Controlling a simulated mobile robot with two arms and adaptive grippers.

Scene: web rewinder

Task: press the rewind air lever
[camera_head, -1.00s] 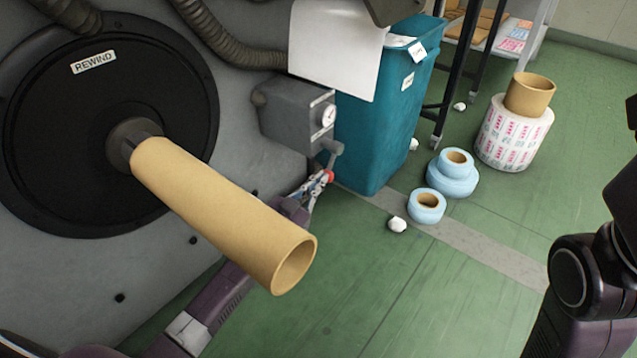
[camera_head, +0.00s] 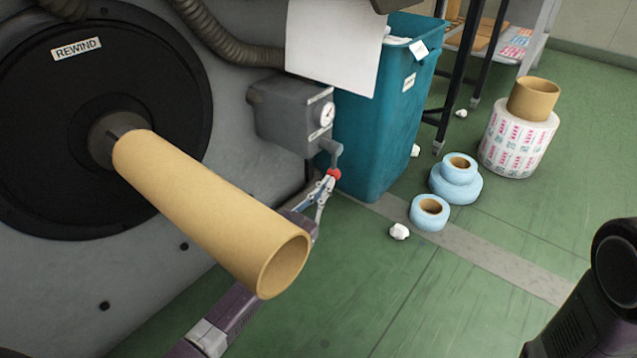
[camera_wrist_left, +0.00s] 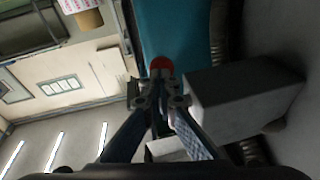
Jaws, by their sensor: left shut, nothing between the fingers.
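The rewind air lever is a grey arm with a red knob (camera_head: 333,174), hanging below the grey gauge box (camera_head: 290,112) on the machine's side. My left gripper (camera_head: 328,184) is shut and empty, with its fingertips at the red knob from below. In the left wrist view the red knob (camera_wrist_left: 160,65) shows just beyond the closed fingertips (camera_wrist_left: 160,92); I cannot tell whether they touch. The grey box also shows at the right of that view (camera_wrist_left: 240,100). My right gripper is outside the views; only a dark part of my right arm shows at the lower right.
A cardboard core (camera_head: 205,210) sticks out from the black rewind disc (camera_head: 60,130), over my left arm. A teal bin (camera_head: 375,130) stands just behind the lever. Blue rolls (camera_head: 430,212) and a printed roll (camera_head: 517,140) stand on the green floor, which is open at the front.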

